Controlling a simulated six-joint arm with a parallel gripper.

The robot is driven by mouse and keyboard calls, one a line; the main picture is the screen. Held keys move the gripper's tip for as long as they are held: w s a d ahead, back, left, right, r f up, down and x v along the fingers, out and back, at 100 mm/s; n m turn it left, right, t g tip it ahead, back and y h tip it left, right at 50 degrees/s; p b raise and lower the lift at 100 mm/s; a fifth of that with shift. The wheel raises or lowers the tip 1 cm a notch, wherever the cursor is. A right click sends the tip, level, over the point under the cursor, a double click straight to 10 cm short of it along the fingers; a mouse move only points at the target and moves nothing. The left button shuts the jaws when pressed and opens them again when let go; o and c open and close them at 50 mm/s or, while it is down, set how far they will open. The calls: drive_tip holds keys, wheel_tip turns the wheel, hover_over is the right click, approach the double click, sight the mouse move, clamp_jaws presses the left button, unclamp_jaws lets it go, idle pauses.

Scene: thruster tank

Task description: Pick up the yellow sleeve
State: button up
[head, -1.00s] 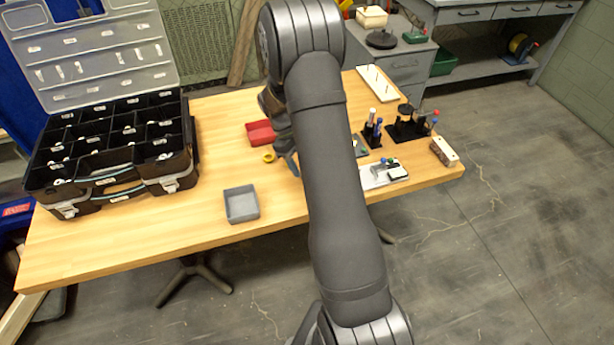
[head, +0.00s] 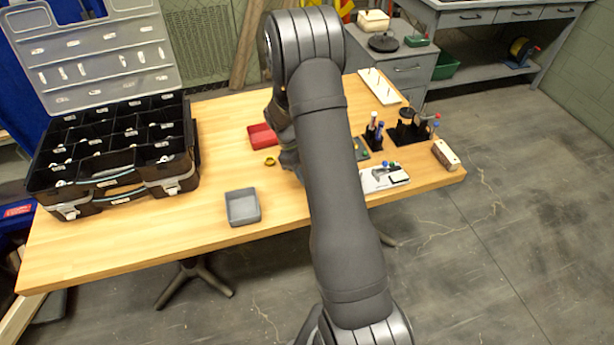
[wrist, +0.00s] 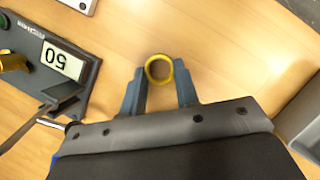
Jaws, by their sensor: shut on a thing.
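The yellow sleeve (wrist: 159,69) is a short ring. In the wrist view it sits between the tips of my gripper (wrist: 160,78), which is shut on it, one blue-grey finger on each side. Its hole faces the camera and shows wood through it. In the head view a small yellow ring (head: 270,161) shows just left of my arm, near the red bin. My arm hides most of my gripper there. I cannot tell whether the sleeve touches the table.
A grey tray (head: 242,207) stands at the table's front, and the red bin (head: 262,135) lies behind the ring. A dark device with a display (wrist: 62,62) is left in the wrist view. The open black organiser case (head: 110,160) fills the table's left. Racks stand at right.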

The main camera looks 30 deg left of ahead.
drive_tip(key=r, duration=0.4)
drive_tip(key=shift+w+d+r, duration=0.1)
drive_tip(key=shift+d+r, duration=0.2)
drive_tip(key=shift+r, duration=0.05)
drive_tip(key=d+r, duration=0.6)
drive_tip(key=d, duration=0.5)
drive_tip(key=shift+w+r, duration=0.15)
drive_tip(key=shift+w, duration=0.25)
drive_tip(key=shift+w, duration=0.1)
drive_tip(key=shift+w+a+f+n+t+y, duration=0.65)
drive_tip(key=shift+w+f+n+t+y, duration=0.25)
drive_tip(key=shift+w+n, duration=1.95)
drive_tip(key=shift+w+a+f+n+t+y, duration=0.65)
drive_tip(key=shift+w+f+n, duration=0.3)
drive_tip(key=shift+w+n, duration=1.85)
drive_tip(key=shift+w+a+f+n+t+y, duration=0.8)
drive_tip(key=shift+w+n, duration=1.45)
drive_tip(key=shift+n, duration=1.1)
drive_tip(key=shift+d+f, duration=0.2)
drive_tip(key=shift+f, duration=0.45)
drive_tip(key=shift+r, duration=0.1)
